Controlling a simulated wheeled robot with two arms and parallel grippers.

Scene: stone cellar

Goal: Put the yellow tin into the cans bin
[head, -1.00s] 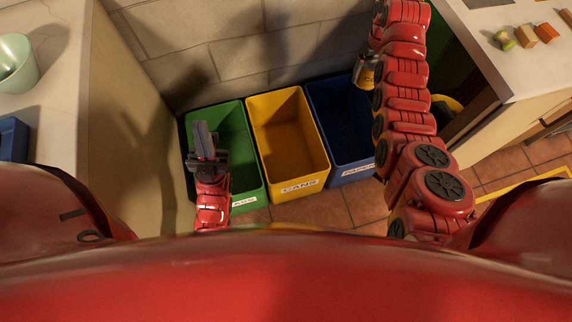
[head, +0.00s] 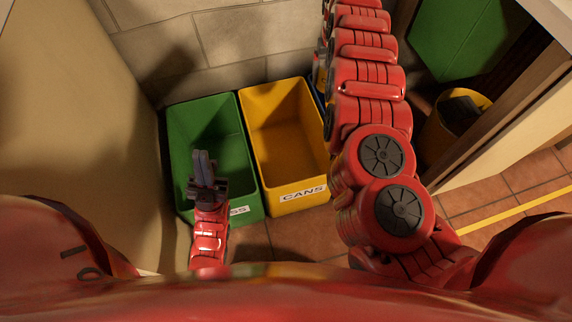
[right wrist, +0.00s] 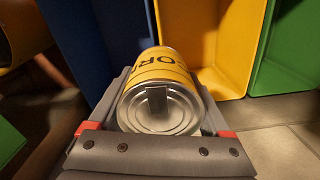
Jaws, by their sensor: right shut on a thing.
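The yellow tin (right wrist: 160,98) lies between the fingers of my right gripper (right wrist: 157,112), its silver end toward the camera and part of its black lettering showing. My right gripper is shut on it. In the head view my right arm largely hides that gripper and the tin. The cans bin (head: 292,193) is yellow, labelled CANS, and looks empty. It also shows in the right wrist view (right wrist: 222,84), beyond the tin and to the right; the tin is outside it. My left gripper (head: 203,160) is empty, its fingers together, over the green bin.
The green bin (head: 182,125) stands left of the cans bin. The blue bin (right wrist: 95,45) stands on its other side, mostly hidden by my right arm in the head view. A yellow bucket (head: 436,142) with dark contents sits at right, by a cabinet. A stone wall is behind.

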